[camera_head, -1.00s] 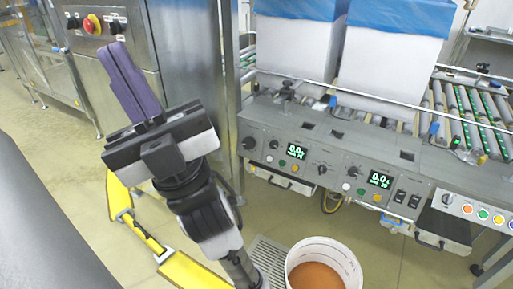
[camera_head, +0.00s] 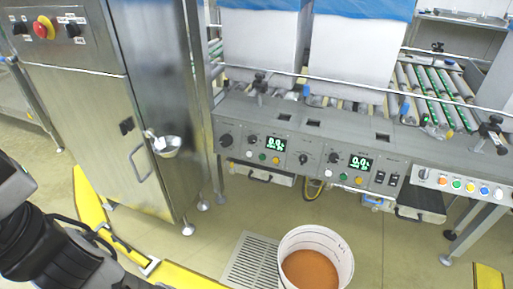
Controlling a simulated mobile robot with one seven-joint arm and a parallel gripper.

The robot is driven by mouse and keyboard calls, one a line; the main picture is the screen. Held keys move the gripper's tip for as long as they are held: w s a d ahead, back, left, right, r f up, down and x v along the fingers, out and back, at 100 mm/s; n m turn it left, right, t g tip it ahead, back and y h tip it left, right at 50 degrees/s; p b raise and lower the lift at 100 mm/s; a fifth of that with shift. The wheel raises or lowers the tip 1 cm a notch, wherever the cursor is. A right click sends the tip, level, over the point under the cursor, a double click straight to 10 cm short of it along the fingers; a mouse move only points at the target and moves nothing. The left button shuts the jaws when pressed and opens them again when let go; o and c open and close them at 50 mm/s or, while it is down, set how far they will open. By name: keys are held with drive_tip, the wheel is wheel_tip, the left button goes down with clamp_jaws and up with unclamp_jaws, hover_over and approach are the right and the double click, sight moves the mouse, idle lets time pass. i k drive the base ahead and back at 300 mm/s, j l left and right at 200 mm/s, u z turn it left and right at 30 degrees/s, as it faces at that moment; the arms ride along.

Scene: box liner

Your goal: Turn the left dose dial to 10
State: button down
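The dosing panel runs across the middle of the head view. The left dose dial (camera_head: 226,140) is a large dark round knob at the panel's left end. The dial's pointer is too small to read. Only part of my dark arm shows at the lower left, well away from the panel. My gripper is out of frame.
A steel cabinet (camera_head: 160,110) with a red stop button (camera_head: 43,27) stands left of the panel. A white bucket (camera_head: 338,258) of orange-brown material stands on the floor in front. Yellow barriers (camera_head: 90,205) lie at the lower left. Blue-lined boxes (camera_head: 350,60) stand above the panel.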

sight(252, 139)
drive_tip(key=i+j+u, duration=0.1)
drive_tip(key=i+u, duration=0.15)
drive_tip(key=i, duration=0.2)
drive_tip(key=i+u, duration=0.3)
drive_tip(key=i, duration=0.15)
